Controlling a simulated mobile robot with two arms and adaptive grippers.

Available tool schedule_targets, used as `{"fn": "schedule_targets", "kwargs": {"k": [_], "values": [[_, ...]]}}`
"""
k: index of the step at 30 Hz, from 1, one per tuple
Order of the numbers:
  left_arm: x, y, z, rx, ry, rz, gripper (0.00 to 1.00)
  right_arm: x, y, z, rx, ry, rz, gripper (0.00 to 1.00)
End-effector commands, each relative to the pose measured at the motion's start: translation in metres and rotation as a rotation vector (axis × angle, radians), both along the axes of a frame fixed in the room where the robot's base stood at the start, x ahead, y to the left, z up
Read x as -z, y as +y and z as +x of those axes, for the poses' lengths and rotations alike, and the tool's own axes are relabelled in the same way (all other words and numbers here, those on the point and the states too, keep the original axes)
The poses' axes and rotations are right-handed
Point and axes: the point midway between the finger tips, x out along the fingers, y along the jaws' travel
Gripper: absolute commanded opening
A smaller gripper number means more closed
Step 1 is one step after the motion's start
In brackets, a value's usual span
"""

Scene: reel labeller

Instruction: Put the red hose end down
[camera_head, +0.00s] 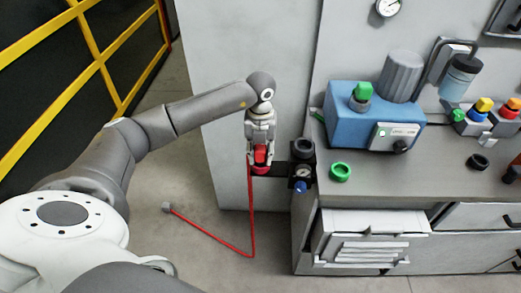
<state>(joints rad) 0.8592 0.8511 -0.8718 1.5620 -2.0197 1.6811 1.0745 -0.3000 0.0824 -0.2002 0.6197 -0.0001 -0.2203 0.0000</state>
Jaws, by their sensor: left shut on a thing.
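My left gripper (260,145) comes in from the left and points down in front of the grey wall panel. It is shut on the red hose end (261,157). Below the fingers, a red part sits at the dark bracket left of the black air regulator; I cannot tell whether the hose end touches it. The red hose (251,215) hangs straight down from there to the floor, then bends left to a small grey block (167,207). My right gripper is not in view.
A grey bench (420,178) stands at the right, with a blue machine (372,118), a green ring (340,172) and coloured buttons on it. The black regulator (301,160) is at its left edge. A yellow-barred fence (95,60) stands at the left. Floor between is mostly clear.

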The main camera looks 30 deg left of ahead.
Motion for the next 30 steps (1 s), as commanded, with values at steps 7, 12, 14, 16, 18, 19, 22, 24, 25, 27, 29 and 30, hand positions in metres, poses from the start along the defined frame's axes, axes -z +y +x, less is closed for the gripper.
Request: {"fn": "schedule_targets", "kwargs": {"k": [7,12,14,16,18,19,22,24,25,27,29,30], "values": [[0.003,-0.0002,0.0005,0.0,-0.003,-0.001,0.03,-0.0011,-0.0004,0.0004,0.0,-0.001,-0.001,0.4],[0.0074,-0.0002,0.0004,0.0,-0.002,-0.001,0.03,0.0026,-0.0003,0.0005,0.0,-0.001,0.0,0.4],[0.0061,-0.0002,0.0004,0.0,-0.001,0.0,0.38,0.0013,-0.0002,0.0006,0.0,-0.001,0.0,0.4],[0.0061,-0.0002,0.0002,0.0,-0.001,0.0,0.47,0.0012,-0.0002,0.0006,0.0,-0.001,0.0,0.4],[0.0061,-0.0002,0.0002,0.0,-0.001,0.0,0.53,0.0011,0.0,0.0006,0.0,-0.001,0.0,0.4],[0.0061,-0.0002,0.0002,0.0,-0.001,0.0,0.53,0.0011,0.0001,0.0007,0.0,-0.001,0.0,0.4],[0.006,-0.0001,0.0002,0.0,-0.001,0.0,0.53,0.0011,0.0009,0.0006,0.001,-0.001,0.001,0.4],[0.006,-0.0001,0.0002,0.0,-0.001,0.0,0.53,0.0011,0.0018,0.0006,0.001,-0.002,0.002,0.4],[0.0059,-0.0001,0.0002,0.0,-0.001,0.0,0.53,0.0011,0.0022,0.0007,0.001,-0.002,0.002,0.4],[0.0047,-0.0001,0.0002,0.0,-0.001,0.0,0.53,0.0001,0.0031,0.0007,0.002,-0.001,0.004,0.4],[0.0016,-0.0001,0.0002,0.0,-0.001,0.0,0.53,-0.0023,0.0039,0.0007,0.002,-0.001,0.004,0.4],[-0.0005,-0.0002,0.0007,0.0,-0.003,-0.001,0.53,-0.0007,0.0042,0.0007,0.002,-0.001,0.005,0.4]]}}
